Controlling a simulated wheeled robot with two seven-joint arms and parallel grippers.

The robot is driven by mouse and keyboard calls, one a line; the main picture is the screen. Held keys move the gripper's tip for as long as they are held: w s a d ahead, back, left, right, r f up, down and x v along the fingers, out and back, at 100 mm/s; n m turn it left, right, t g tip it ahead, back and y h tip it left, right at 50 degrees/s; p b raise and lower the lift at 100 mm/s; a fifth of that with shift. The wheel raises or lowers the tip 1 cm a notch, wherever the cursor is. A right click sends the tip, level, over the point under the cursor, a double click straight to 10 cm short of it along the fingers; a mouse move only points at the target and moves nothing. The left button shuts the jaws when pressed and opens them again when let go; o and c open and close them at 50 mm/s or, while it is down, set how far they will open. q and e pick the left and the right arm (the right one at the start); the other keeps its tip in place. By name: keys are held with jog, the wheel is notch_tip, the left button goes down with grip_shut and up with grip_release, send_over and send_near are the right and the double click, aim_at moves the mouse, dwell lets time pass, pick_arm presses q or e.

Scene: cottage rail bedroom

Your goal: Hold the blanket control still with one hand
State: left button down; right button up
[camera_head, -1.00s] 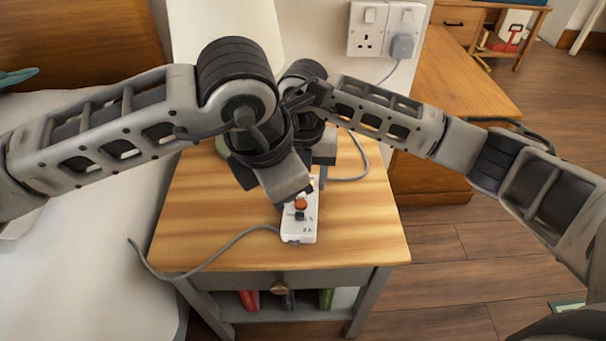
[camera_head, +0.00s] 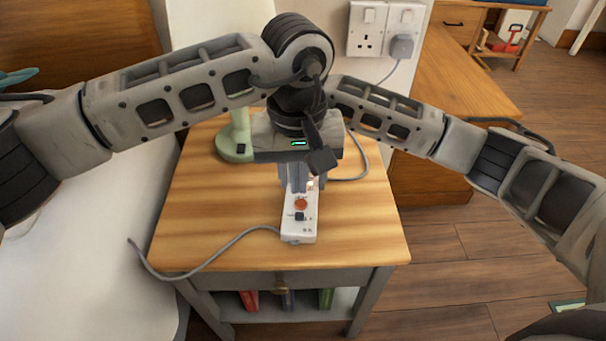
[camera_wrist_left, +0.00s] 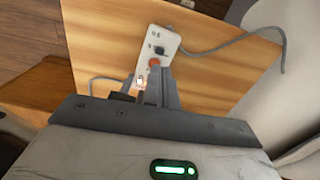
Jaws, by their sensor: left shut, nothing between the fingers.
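The blanket control (camera_head: 299,226) is a white slab with an orange button, a dark switch and a grey cable, lying on the bedside table (camera_head: 205,225). It also shows in the left wrist view (camera_wrist_left: 146,48), with a small lit lamp near its gripper-side end. My left gripper (camera_head: 294,188) points down at the far end of the control, fingers shut and empty. Its fingers also show in the left wrist view (camera_wrist_left: 157,78), close by the orange button; I cannot tell if they touch. My right arm reaches in from the right, and its gripper is hidden behind the left one.
A pale green lamp base (camera_head: 235,146) stands at the back left of the table. A wall socket (camera_head: 372,42) with a plug is behind. The bed (camera_head: 85,235) is at the left.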

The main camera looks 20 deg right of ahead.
pick_arm(q)
send_over(298, 234)
jog(key=w+d, duration=0.1)
jog(key=w, duration=0.2)
jog(key=shift+s+f, duration=0.1)
jog(key=shift+f, duration=2.45)
jog(key=shift+d+f, duration=0.1)
jog(key=shift+f, duration=0.15)
jog(key=shift+s+a, duration=0.3)
jog(key=shift+s, duration=0.4)
jog(key=shift+s+a, duration=0.3)
jog(key=shift+s, duration=0.4)
dwell(0.7)
jog(key=shift+r, duration=3)
jog(key=shift+w+d+f, duration=0.15)
jog(key=shift+w+d, duration=0.15)
jog(key=shift+w, duration=0.4)
jog(key=shift+w+d+f, duration=0.15)
jog(key=shift+w+d, duration=0.15)
jog(key=shift+w, duration=0.4)
jog(key=shift+f, duration=2.45)
